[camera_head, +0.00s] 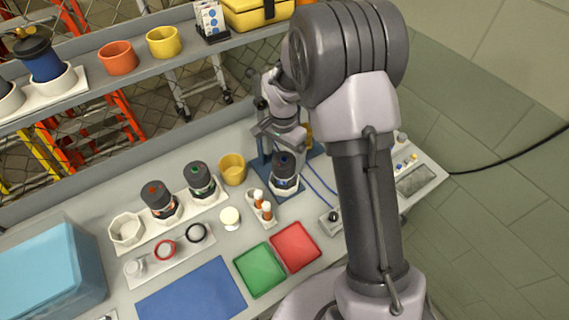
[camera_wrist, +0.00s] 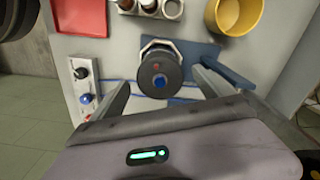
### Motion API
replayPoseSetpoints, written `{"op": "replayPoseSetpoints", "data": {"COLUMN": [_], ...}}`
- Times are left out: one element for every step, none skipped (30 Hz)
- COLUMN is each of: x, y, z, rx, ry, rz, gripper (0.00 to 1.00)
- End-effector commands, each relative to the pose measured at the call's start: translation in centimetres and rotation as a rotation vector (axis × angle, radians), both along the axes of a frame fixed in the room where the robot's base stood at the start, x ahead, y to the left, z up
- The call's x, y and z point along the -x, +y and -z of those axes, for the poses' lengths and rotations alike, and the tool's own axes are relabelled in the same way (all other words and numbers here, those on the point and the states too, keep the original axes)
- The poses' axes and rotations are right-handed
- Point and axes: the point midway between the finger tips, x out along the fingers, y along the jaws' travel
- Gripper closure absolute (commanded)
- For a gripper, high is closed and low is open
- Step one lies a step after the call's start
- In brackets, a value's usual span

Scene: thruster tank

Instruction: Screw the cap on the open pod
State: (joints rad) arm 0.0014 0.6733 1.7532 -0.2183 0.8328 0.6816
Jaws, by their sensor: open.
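A dark pod with a blue centre on top (camera_head: 284,168) stands upright in a white holder on the blue fixture base (camera_head: 298,180). The wrist view shows this pod's round dark top (camera_wrist: 160,72) from above. My gripper (camera_head: 278,138) is open and empty above it; in the wrist view its fingers (camera_wrist: 162,82) lie to either side of the pod top, apart from it. Two more dark pods, one marked red (camera_head: 158,198) and one green (camera_head: 199,178), stand in the white rack beside an empty seat (camera_head: 126,229). I cannot tell which pod is open. A cream round piece (camera_head: 229,215) stands nearby.
A yellow cup (camera_head: 233,168), a small bottle rack (camera_head: 262,207) and a control box (camera_head: 331,222) are close to the fixture. Red (camera_head: 296,246) and green (camera_head: 260,270) trays lie in front. A shelf (camera_head: 150,74) runs behind.

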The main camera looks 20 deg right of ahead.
Motion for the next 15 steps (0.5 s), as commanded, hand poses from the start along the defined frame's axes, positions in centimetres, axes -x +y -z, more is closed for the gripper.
{"op": "replayPoseSetpoints", "data": {"x": [0.1, 0.0, 0.0, 0.0, 0.0, 0.0, 0.0, 0.0, 0.0, 0.0, 0.0, 0.0, 0.0, 0.0, 0.0], "y": [0.0, 0.0, 0.0, 0.0, 0.0, 0.0, 0.0, 0.0, 0.0, 0.0, 0.0, 0.0, 0.0, 0.0, 0.0], "z": [1.2, 1.7, 2.2, 2.6, 2.9, 3.2, 3.3, 3.4, 3.5, 3.6, 3.6, 3.5, 3.5, 3.5, 3.5], "rx": [0.000, -0.001, -0.001, -0.001, -0.001, -0.001, -0.001, -0.001, 0.000, -0.001, -0.001, -0.001, -0.001, -0.001, -0.001], "ry": [0.003, 0.002, 0.002, 0.001, 0.001, 0.001, 0.001, 0.001, 0.000, -0.001, -0.001, -0.001, -0.001, -0.001, -0.001], "rz": [0.001, 0.001, 0.002, 0.002, 0.002, 0.002, 0.002, 0.002, 0.002, 0.002, 0.002, 0.002, 0.002, 0.002, 0.002], "gripper": [0.10, 0.10, 0.10, 0.10, 0.10, 0.10, 0.10, 0.10, 0.10, 0.10, 0.10, 0.10, 0.10, 0.10, 0.10]}}
